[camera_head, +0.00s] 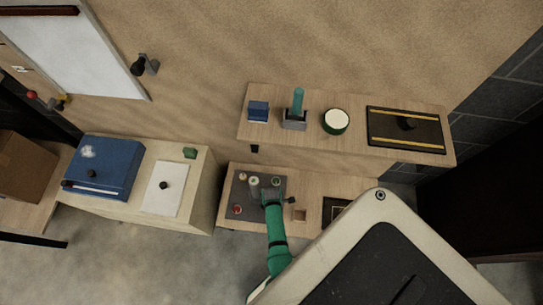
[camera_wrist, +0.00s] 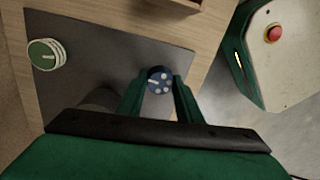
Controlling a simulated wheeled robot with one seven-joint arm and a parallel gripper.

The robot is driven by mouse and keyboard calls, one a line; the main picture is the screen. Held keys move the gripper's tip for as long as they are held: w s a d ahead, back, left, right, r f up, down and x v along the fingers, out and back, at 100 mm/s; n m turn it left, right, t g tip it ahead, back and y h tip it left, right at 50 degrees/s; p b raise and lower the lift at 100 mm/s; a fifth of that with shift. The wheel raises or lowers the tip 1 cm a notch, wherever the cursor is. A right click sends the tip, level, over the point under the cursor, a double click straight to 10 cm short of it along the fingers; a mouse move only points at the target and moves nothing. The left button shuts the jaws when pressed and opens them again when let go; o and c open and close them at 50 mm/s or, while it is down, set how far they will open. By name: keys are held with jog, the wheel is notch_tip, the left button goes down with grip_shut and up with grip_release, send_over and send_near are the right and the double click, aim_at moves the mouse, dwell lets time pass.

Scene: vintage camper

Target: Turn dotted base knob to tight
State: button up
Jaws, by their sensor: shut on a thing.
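The dotted base knob (camera_wrist: 160,75) is dark blue with white dots and a short white line on top. In the wrist view it stands on the dark grey mat (camera_wrist: 100,48), between the two green fingers of my gripper (camera_wrist: 159,84). The fingers are shut on it, one on each side. Its lower side is partly hidden. In the head view my gripper (camera_head: 271,197) is over the right part of the mat (camera_head: 249,200), and I cannot make out the knob there.
A green-topped knob (camera_wrist: 45,54) with a white line and pale sides stands left on the mat. Several small knobs, one red (camera_head: 237,209), stand on it in the head view. A shelf (camera_head: 370,152) hangs behind.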

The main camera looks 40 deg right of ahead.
jog(key=m, duration=0.8)
jog(key=shift+m, duration=0.3)
jog(key=m, duration=0.4)
jog(key=shift+s+m+t, duration=0.1)
jog(key=shift+m+t, duration=0.2)
jog(key=m, duration=0.8)
jog(key=shift+s, duration=0.1)
jog(key=m, duration=0.4)
jog(key=shift+m, duration=0.3)
jog(key=m, duration=0.3)
jog(key=shift+a+m, duration=0.1)
jog(key=shift+m, duration=0.2)
jog(key=shift+m+h, duration=0.3)
jog(key=shift+m, duration=1.5)
